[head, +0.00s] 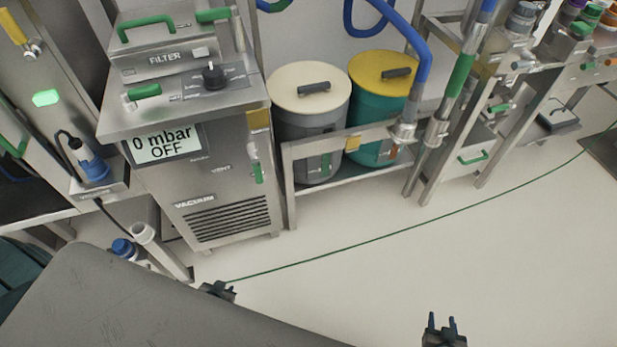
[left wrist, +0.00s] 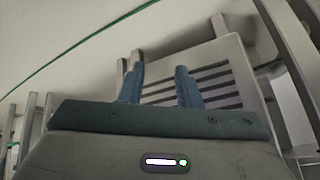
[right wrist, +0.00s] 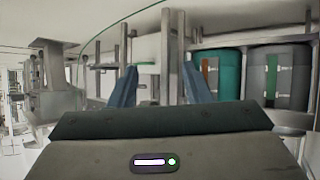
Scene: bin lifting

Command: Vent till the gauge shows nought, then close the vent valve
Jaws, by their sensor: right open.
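The gauge (head: 166,143) on the vacuum cabinet's front reads "0 mbar OFF". A green-handled valve lever (head: 258,172) hangs down on the cabinet's right side, near the "VENT" label (head: 220,168); whether the valve is open or closed I cannot tell. My left gripper (head: 217,290) is low in front of the cabinet, partly hidden by a grey part in the head view. Its fingers (left wrist: 160,85) stand apart and empty in the left wrist view, the slatted grille beyond them. My right gripper (head: 440,322) is open and empty over bare floor, well right of the cabinet.
A grey bin (head: 310,120) with a cream lid and a teal bin (head: 372,135) with a yellow lid stand right of the cabinet behind a metal frame (head: 330,143). A blue hose (head: 424,60) runs beside them. A green line crosses the otherwise clear floor (head: 400,255).

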